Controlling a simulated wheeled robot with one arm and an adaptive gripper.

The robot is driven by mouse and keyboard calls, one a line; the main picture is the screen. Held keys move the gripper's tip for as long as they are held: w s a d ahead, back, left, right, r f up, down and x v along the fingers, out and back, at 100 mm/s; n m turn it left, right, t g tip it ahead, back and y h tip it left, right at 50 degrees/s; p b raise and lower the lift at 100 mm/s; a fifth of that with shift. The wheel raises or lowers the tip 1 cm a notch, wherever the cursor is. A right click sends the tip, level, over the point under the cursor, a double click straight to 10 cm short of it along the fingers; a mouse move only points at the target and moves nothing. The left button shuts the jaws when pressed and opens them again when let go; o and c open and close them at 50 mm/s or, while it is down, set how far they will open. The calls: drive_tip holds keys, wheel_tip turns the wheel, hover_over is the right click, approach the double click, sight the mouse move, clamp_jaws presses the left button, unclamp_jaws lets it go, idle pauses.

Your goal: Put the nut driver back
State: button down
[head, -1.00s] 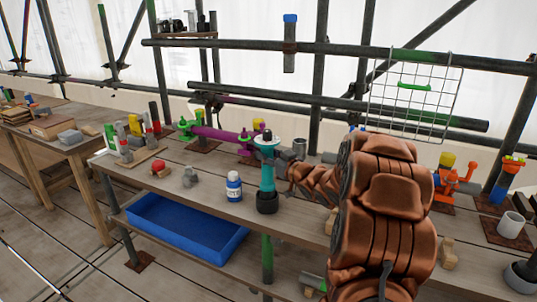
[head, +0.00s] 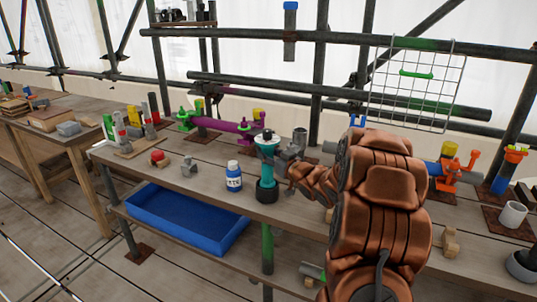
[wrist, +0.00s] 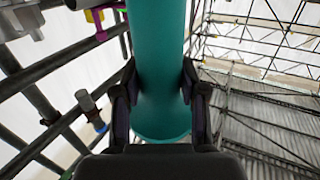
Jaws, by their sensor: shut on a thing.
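The nut driver appears to be the upright teal tool (head: 267,168) with a pale, dark-tipped top, near the front edge of the bench. Its lower end is in or over a dark round cup (head: 266,191); how deep it sits is hidden. My gripper (head: 284,158) reaches it from the right and is partly hidden by the tool and my arm. In the wrist view the two dark fingers (wrist: 159,92) are shut on the teal handle (wrist: 160,45), one on each side.
A blue-labelled bottle (head: 233,177) stands just left of the cup. Grey and red small pieces lie further left, by a board of upright coloured pieces (head: 140,150). A purple pipe (head: 215,124) lies behind. A blue tray (head: 190,222) is on the lower shelf.

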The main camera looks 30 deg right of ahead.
drive_tip(key=shift+r, duration=0.1)
drive_tip(key=c, duration=0.6)
unclamp_jaws()
drive_tip(key=shift+o, duration=0.5)
drive_tip(key=o, duration=0.5)
drive_tip(key=shift+f, duration=0.7)
drive_tip(key=shift+s, duration=0.15)
drive_tip(key=s, duration=0.8)
drive_tip(key=shift+s+d, duration=0.3)
drive_tip(key=shift+s, duration=0.1)
drive_tip(key=shift+r, duration=0.1)
idle(0.7)
